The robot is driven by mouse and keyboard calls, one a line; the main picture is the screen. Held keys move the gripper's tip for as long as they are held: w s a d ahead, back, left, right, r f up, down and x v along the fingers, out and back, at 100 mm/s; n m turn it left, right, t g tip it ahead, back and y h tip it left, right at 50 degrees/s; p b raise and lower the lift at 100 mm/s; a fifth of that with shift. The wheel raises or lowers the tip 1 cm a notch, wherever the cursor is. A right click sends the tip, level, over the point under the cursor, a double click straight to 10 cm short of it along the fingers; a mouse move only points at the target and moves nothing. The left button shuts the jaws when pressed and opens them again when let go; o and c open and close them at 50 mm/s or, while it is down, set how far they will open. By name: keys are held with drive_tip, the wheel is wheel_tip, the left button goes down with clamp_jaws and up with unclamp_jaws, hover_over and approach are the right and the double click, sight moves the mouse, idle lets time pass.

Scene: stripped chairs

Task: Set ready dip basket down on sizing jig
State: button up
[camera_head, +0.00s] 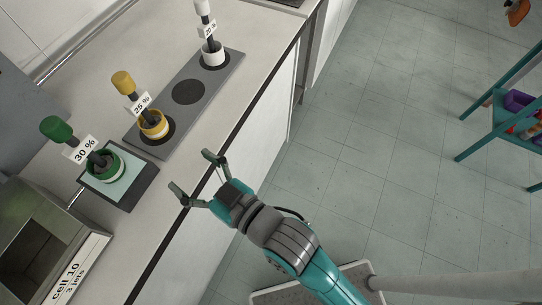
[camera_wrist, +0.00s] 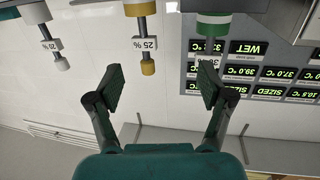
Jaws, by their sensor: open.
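Three upright handled pieces, which may be the dip baskets, stand on the worktop in the head view. The green one, tagged 30 % (camera_head: 104,166), sits on a pale square pad in a dark frame (camera_head: 124,193). The yellow one, tagged 25 % (camera_head: 153,125), and the white one, tagged 20 % (camera_head: 213,53), stand on a long grey plate (camera_head: 214,74). I cannot tell which piece is the sizing jig. My gripper (camera_head: 191,172) is open and empty, beside the counter's front edge, apart from all three. In the wrist view the yellow handle (camera_wrist: 148,67) hangs inverted beyond my open fingers (camera_wrist: 160,76).
An open metal box labelled cell 10, 3 jars (camera_head: 73,270), stands at the lower left. A dark round spot (camera_head: 189,92) on the plate is empty. Inverted displays (camera_wrist: 262,72) reading WET and SIZED show in the wrist view. A teal stand (camera_head: 497,105) is at right; floor between is clear.

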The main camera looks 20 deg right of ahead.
drive_tip(key=s+d+f+m+t+h, duration=0.1)
drive_tip(key=s+d+f+m+h, duration=0.25)
drive_tip(key=d, duration=0.55)
drive_tip(key=s+d+f+m+t+h, duration=0.1)
drive_tip(key=s+d+f+h, duration=0.25)
drive_tip(key=d+f, duration=0.4)
drive_tip(key=s+d+m+h, duration=0.1)
drive_tip(key=s+d+h, duration=0.1)
drive_tip(key=s+d, duration=0.3)
drive_tip(key=s+d+m+h, duration=0.2)
drive_tip(key=s+d, duration=0.3)
drive_tip(key=s, duration=0.6)
drive_tip(key=shift+s+f+g, duration=0.35)
drive_tip(key=shift+f+g, duration=0.05)
drive_tip(key=shift+a, duration=0.1)
